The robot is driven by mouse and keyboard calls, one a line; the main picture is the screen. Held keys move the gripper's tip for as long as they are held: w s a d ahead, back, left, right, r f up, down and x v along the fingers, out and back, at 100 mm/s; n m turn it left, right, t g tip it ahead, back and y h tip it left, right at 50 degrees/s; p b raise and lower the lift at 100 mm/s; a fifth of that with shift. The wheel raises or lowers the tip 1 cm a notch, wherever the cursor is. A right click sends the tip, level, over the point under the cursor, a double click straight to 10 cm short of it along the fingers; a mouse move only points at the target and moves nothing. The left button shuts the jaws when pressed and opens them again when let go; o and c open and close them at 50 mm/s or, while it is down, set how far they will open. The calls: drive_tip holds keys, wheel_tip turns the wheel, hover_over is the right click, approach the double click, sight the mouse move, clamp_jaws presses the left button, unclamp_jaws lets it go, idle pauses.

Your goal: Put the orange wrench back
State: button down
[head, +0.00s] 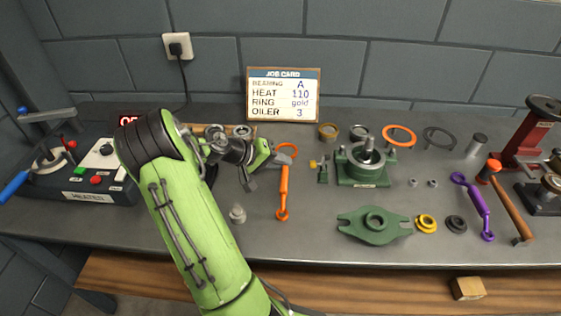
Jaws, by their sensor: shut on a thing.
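The orange wrench (284,187) is left of the green bearing housing, its upper open jaw near my gripper and its ring end toward the front edge. My gripper (272,155) is shut on the wrench near its upper end. My green arm reaches in from the front and hides part of the bench to the left. I cannot tell whether the wrench touches the bench top.
The green housing (364,165) stands right of the wrench, with a green cover (374,226) in front. A small grey fitting (238,213) stands left. A purple wrench (476,205) and hammer (510,200) lie right. The heater (80,180) is far left. A job card (284,94) stands behind.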

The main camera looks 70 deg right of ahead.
drive_tip(key=shift+f+b, duration=0.45)
drive_tip(key=shift+f, duration=0.05)
drive_tip(key=c, duration=1.1)
unclamp_jaws()
drive_tip(key=shift+w+a, duration=0.1)
drive_tip(key=p+v, duration=0.4)
drive_tip(key=v, duration=1.1)
drive_tip(key=shift+w+a+r, duration=0.1)
drive_tip(key=shift+w+r, duration=0.05)
drive_tip(key=shift+r, duration=0.1)
